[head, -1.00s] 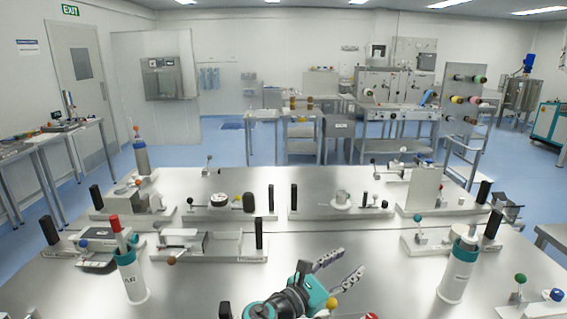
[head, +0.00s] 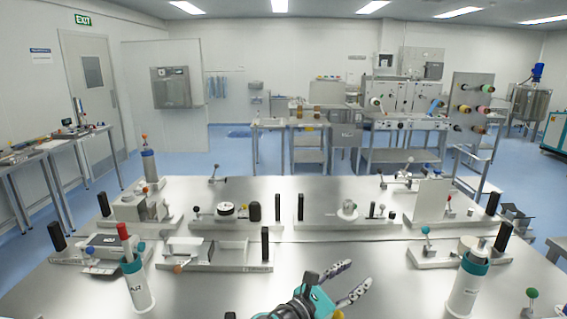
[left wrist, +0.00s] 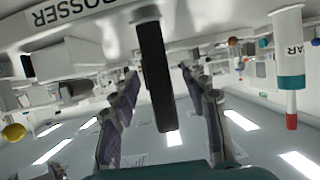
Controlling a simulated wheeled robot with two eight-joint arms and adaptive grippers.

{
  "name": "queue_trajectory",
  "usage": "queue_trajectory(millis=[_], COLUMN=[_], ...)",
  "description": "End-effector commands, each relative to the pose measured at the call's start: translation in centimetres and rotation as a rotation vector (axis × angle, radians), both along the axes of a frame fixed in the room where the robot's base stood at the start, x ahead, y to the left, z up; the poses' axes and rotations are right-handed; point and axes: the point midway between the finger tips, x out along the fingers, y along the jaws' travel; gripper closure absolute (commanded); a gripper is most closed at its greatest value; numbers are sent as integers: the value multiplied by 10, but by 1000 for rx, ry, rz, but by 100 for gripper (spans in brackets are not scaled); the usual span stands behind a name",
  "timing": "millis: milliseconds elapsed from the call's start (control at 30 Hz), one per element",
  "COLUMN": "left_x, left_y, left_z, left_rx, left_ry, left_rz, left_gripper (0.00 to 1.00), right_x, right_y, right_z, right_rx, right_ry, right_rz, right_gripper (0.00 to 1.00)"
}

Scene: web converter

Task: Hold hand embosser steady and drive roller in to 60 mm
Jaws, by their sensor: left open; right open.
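The hand embosser is mostly below the head view; part of its base with the lettering "OSSER" (left wrist: 75,12) shows in the left wrist view, which is upside down. A black upright handle (left wrist: 155,75) stands at this base. My left gripper (left wrist: 160,88) is open, with one finger on each side of the handle and gaps showing. It is not in the head view. My right gripper (head: 357,278) is open and empty over the front middle of the table. A yellow knob (head: 338,314) is partly hidden beneath it. I cannot make out the roller.
A white bottle with a red top (head: 138,285) stands at front left, another white bottle (head: 468,285) at front right. Several bench devices with black posts line the steel table (head: 330,255) farther back.

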Motion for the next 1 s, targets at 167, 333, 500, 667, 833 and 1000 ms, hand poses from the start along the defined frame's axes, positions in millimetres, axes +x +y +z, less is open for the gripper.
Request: queue_trajectory(millis=[167,333,500,667,833,1000], left_x=[-22,-40,-56,-71,-83,-89], left_y=[-2,-3,-5,-5,-6,-6], left_z=[9,16,23,28,34,36], left_rx=[0,0,-1,0,0,-1], left_ry=[-1,0,1,0,1,0], left_rz=[-2,-3,-3,-3,-3,-2], left_gripper=[54,54,54,54,54,54], right_x=[0,0,0,0,0,0], right_y=[0,0,0,0,0,0], right_z=[0,0,0,0,0,0], right_rx=[0,0,0,0,0,0], right_ry=[0,0,0,0,0,0], right_rz=[0,0,0,0,0,0], right_gripper=[55,55,55,55,55,55])
